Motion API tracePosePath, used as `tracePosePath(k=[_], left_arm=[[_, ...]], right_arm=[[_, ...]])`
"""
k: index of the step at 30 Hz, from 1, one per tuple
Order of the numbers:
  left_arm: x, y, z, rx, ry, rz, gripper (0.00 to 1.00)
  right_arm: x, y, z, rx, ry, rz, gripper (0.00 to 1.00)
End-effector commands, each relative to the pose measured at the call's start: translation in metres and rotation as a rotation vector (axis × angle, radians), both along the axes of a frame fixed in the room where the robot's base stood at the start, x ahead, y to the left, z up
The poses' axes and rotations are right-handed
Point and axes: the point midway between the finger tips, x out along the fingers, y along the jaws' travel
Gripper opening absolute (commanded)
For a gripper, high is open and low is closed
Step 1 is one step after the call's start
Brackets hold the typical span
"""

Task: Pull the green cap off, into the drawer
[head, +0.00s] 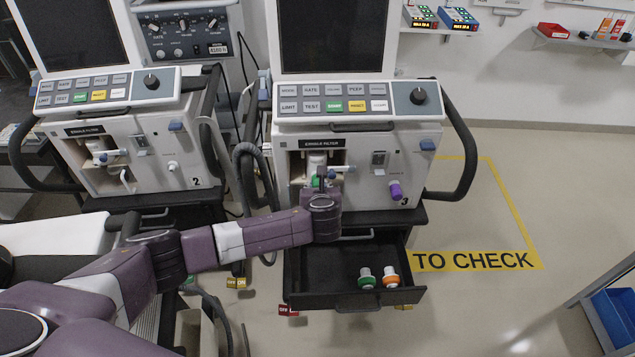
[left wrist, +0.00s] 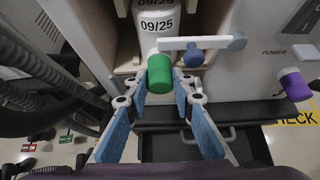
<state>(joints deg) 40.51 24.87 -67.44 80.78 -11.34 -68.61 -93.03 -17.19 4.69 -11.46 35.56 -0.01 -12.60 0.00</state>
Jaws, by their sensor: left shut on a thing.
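The green cap (left wrist: 160,74) sits at the lower end of the white expiratory filter cylinder (left wrist: 158,25), in the recess of ventilator 3. A bit of its green shows in the head view (head: 316,181). My left gripper (left wrist: 159,88) is shut on the cap, one finger on each side; in the head view my wrist covers most of it. The open black drawer (head: 325,296) is below, under the ventilator. In it, at the right, lie two white pieces, one with a green ring (head: 366,278) and one with an orange ring (head: 390,277). My right gripper is not in view.
A blue knob with a pale lever (left wrist: 194,55) stands close right of the cap. A purple cap (head: 395,190) is farther right on ventilator 3. Ventilator 2 (head: 120,165) stands left, with hoses between. The marked floor at right is clear.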

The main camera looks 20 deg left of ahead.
Motion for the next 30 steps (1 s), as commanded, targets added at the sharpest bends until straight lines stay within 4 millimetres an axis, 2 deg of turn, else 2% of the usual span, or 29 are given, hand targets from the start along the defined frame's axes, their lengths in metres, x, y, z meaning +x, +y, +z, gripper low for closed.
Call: tracePosePath(k=[30], left_arm=[[-0.02, -0.008, 0.001, 0.0, 0.002, -0.001, 0.0]], right_arm=[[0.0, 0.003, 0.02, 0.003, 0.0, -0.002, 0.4]])
